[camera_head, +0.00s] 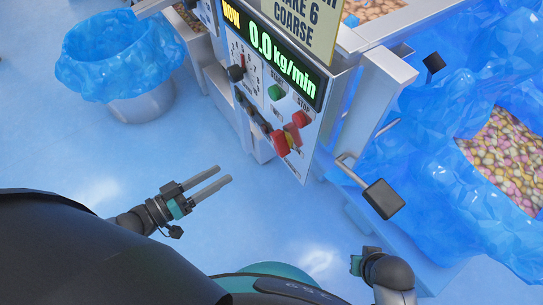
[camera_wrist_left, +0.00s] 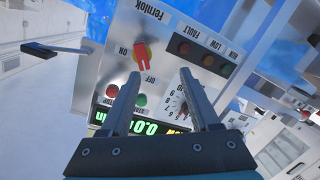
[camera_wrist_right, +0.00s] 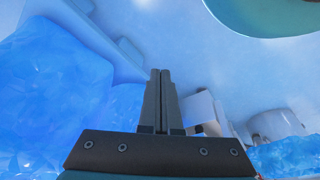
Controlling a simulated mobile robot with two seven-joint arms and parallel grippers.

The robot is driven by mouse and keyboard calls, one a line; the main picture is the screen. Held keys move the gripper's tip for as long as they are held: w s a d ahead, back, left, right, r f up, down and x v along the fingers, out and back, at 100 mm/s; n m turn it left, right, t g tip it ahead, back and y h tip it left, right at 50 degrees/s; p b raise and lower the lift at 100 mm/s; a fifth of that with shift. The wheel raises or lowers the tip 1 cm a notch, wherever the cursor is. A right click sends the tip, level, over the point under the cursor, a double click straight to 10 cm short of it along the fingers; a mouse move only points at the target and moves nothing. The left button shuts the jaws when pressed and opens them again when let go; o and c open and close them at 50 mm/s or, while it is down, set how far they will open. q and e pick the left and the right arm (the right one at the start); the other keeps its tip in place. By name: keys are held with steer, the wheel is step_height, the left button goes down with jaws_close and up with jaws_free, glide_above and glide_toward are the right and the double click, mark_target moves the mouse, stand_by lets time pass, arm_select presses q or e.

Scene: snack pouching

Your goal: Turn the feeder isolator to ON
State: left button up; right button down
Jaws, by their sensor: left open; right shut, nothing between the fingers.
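The feeder isolator (camera_head: 290,138) is a red handle on a yellow base, low on the grey control panel (camera_head: 262,75). In the left wrist view the isolator (camera_wrist_left: 141,58) appears upside down, its handle lying roughly up-down in the picture. The ON label is at its left; the OFF label is near its lower end. My left gripper (camera_head: 221,175) is open and empty, left of and apart from the panel. In its wrist view the left gripper (camera_wrist_left: 160,76) points at the panel. My right gripper (camera_wrist_right: 160,72) is shut and empty, away from the panel; its fingers are not clear in the head view.
A green START button (camera_head: 275,92), a red STOP button (camera_head: 301,119) and a black dial (camera_head: 236,73) share the panel. The display (camera_head: 283,58) reads 0.0 kg/min. A black paddle on an arm (camera_head: 383,198) juts out at right. Blue-lined bins (camera_head: 118,55) stand at both sides.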

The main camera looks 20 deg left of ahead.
arm_select(q)
steer(key=r+h+b, duration=0.1)
steer(key=r+h, duration=0.1)
steer(key=b, duration=0.4)
glide_toward(274, 144)
steer(key=x, duration=0.7)
steer(key=shift+w+d, duration=0.1)
steer(key=shift+d, duration=0.1)
steer(key=shift+b+x, duration=0.3)
steer(key=shift+x, duration=0.65)
arm_select(e)
step_height(274, 144, up, 11)
steer(key=w+t, duration=0.1)
steer(key=shift+w+a+t, duration=0.2)
steer(key=shift+w+t, duration=0.15)
steer(key=shift+t, duration=0.05)
steer(key=shift+f, duration=0.1)
arm_select(q)
jaws_close()
